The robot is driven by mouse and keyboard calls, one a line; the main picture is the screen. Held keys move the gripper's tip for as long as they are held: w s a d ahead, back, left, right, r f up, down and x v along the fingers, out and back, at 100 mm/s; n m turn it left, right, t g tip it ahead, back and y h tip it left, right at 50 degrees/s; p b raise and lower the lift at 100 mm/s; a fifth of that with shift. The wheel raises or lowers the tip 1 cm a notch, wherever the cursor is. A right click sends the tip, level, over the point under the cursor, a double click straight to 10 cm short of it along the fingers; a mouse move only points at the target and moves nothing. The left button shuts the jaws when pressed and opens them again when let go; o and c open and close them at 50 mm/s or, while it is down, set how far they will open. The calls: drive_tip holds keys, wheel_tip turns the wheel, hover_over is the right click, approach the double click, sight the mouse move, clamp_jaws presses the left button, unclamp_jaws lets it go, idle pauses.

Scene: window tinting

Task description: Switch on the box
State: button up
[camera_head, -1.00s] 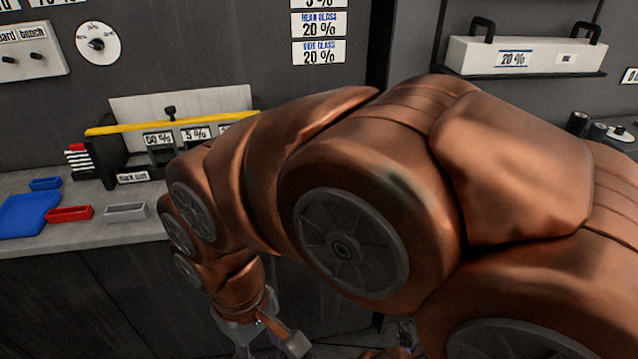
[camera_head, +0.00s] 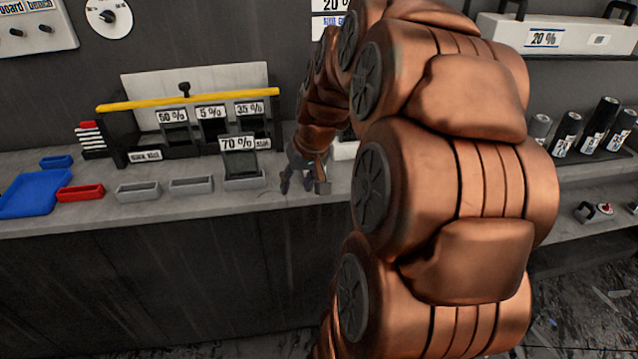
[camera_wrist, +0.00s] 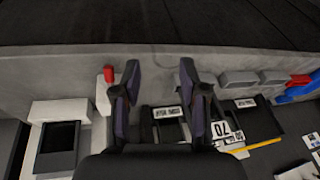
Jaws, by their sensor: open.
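My gripper (camera_head: 304,186) is over the front part of the counter, just right of the 70 % holder (camera_head: 241,160). In the wrist view my gripper (camera_wrist: 160,80) is open, with nothing between its fingers. A white box (camera_wrist: 50,110) with a dark, recessed opening stands left of the fingers in that view. A small red part (camera_wrist: 109,74), possibly a switch, stands on a white block (camera_wrist: 103,95) beside the left finger, apparently without contact. In the head view only a pale bit of what may be the box (camera_head: 345,150) shows behind my arm. The switch's position cannot be told.
A black rack (camera_head: 128,145) with a yellow bar (camera_head: 190,100) stands at the back of the counter (camera_head: 150,215). Grey trays (camera_head: 138,191), a red tray (camera_head: 80,193) and a blue tray (camera_head: 35,193) lie left. Several dark cylinders (camera_head: 566,133) stand on the right shelf.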

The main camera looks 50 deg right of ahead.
drive_tip(key=d+m+t+h, duration=0.1)
drive_tip(key=d+m, duration=0.1)
drive_tip(key=d, duration=0.8)
drive_tip(key=shift+p+x, duration=0.65)
drive_tip(key=shift+x, duration=3.35)
drive_tip(key=shift+s+a, duration=0.1)
clamp_jaws()
